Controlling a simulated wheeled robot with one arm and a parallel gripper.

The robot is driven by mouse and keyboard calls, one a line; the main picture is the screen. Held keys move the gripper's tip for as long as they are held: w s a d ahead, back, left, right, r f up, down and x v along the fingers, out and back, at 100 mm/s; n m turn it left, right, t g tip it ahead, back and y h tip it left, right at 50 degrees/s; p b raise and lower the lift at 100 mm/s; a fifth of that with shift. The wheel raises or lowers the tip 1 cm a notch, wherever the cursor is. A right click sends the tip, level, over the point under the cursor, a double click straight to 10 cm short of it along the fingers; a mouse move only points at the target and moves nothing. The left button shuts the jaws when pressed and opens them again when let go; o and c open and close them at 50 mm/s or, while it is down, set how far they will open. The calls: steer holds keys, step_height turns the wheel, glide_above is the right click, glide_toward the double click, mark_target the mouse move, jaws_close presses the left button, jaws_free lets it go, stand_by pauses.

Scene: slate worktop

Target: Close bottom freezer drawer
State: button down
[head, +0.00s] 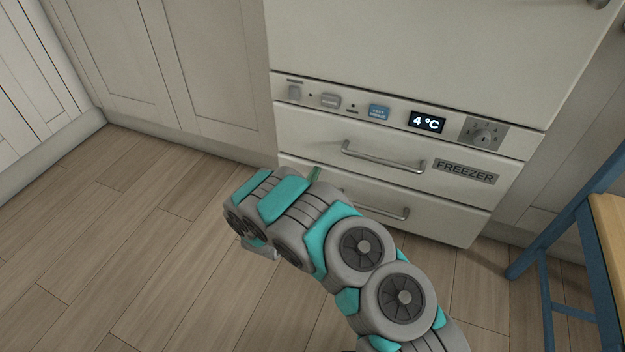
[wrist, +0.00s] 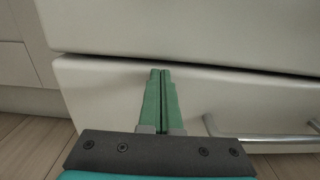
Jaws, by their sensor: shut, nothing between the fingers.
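The bottom freezer drawer (head: 450,226) is the lowest white front of the fridge-freezer, with a curved metal handle (head: 385,211). My arm covers its left part in the head view. In the wrist view the drawer front (wrist: 230,98) fills the middle, with its handle (wrist: 270,140) at the lower right. My gripper (wrist: 161,72) has its green fingers together, empty, pointing at the drawer's upper left part near the top edge. I cannot tell if the tips touch it. A sliver of green finger (head: 315,173) shows in the head view. Any remaining opening of the drawer is hard to judge.
The upper freezer drawer (head: 400,151), labelled FREEZER, sits above, under a control panel (head: 380,108) reading 4 °C. Pale cabinets (head: 200,80) stand at the left. A blue-framed chair or stool (head: 570,225) stands at the right. The wooden floor (head: 130,240) at the left is clear.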

steer(key=shift+w, duration=0.45)
steer(key=shift+r, duration=0.1)
